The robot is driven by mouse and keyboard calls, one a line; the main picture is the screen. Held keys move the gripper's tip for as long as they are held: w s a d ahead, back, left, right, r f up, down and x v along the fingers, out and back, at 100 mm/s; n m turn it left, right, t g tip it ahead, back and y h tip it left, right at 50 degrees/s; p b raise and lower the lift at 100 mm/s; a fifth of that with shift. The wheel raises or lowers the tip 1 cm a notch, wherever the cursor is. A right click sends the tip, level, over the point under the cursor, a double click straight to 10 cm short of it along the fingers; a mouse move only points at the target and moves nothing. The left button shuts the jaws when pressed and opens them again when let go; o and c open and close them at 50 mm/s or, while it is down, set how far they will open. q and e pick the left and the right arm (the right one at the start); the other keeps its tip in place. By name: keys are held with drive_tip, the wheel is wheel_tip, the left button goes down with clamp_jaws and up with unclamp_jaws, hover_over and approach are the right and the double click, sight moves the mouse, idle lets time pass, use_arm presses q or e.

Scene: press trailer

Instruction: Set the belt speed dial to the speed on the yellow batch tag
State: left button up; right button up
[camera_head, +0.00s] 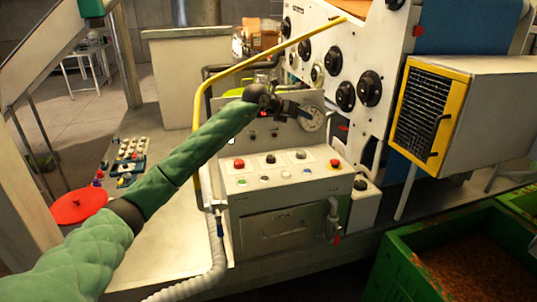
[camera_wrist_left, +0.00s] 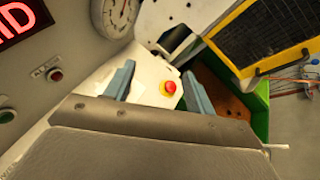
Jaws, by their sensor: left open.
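A round white dial (camera_head: 312,119) with scale marks sits on the upright grey panel of the control console. It shows cut off at the top of the left wrist view (camera_wrist_left: 116,14), and its setting is too small to read. My left gripper (camera_head: 292,109) is in front of the panel, just left of the dial in the head view. Its two blue-grey fingers (camera_wrist_left: 158,84) are spread apart with nothing held between them. I cannot make out a yellow batch tag in either view. My right gripper is not in view.
The console's sloped top carries several buttons, including a red one (camera_head: 239,163). A yellow rail (camera_head: 262,58) runs behind my left arm. A white machine panel with black knobs (camera_head: 369,88) stands behind the console. A yellow-framed grille box (camera_head: 428,115) is at right, above green bins (camera_head: 408,262).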

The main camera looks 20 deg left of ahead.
use_arm(q)
drive_tip(key=a+f+g+y, duration=0.2)
drive_tip(key=a+f+y, duration=0.1)
drive_tip(key=a+f, duration=0.2)
drive_tip(key=n+g+y, duration=0.2)
drive_tip(key=g+y, duration=0.1)
drive_tip(key=y, duration=0.1)
approach(271, 157)
drive_tip(key=shift+p+x, duration=0.5)
drive_tip(key=shift+x, duration=0.65)
drive_tip(key=shift+p+x, duration=1.25)
drive_tip(key=shift+x, duration=1.9)
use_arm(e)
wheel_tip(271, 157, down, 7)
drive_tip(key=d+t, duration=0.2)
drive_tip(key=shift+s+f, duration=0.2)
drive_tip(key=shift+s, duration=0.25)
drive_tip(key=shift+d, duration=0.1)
use_arm(q)
drive_tip(key=c, duration=1)
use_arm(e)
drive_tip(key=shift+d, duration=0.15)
